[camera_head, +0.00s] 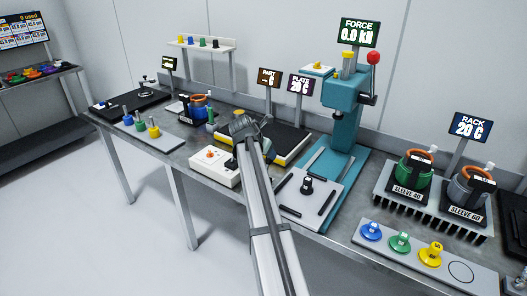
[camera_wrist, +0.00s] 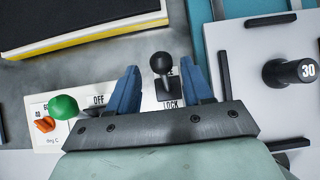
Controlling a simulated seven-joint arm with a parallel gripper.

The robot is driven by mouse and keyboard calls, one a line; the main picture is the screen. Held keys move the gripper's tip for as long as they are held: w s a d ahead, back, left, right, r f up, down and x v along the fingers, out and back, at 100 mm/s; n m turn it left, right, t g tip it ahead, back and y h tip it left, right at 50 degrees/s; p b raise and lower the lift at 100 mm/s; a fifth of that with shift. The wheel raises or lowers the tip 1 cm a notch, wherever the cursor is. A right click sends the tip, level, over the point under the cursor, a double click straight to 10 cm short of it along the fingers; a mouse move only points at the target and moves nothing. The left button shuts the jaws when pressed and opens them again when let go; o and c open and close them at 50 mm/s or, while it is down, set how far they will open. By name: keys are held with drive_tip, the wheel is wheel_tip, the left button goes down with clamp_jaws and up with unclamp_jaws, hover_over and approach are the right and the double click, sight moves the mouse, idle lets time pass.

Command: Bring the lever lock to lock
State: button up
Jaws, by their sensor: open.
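The lever lock, a black lever with a ball knob (camera_wrist: 162,63), stands on a white control panel (camera_wrist: 150,97) in the wrist view. The word LOCK is printed at the near end of its dark slot. Another label at the far end is mostly hidden. The knob shows towards the far end, away from LOCK. My gripper (camera_wrist: 161,66) is open, with one blue finger on each side of the lever and visible gaps. I cannot tell the height of the fingers against the knob. In the head view my gripper (camera_head: 243,126) hides the lever beside the white box (camera_head: 213,168).
A green knob (camera_wrist: 63,107), an orange pointer knob (camera_wrist: 45,124) and an OFF label share the panel. A black plate with a yellow edge (camera_wrist: 85,27) lies beyond. The teal press (camera_head: 345,115) and its pale plate with a black post marked 30 (camera_wrist: 290,72) stand right.

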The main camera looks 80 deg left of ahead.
drive_tip(key=shift+x, duration=1.7)
drive_tip(key=shift+w+a+f, duration=0.1)
drive_tip(key=shift+f, duration=0.1)
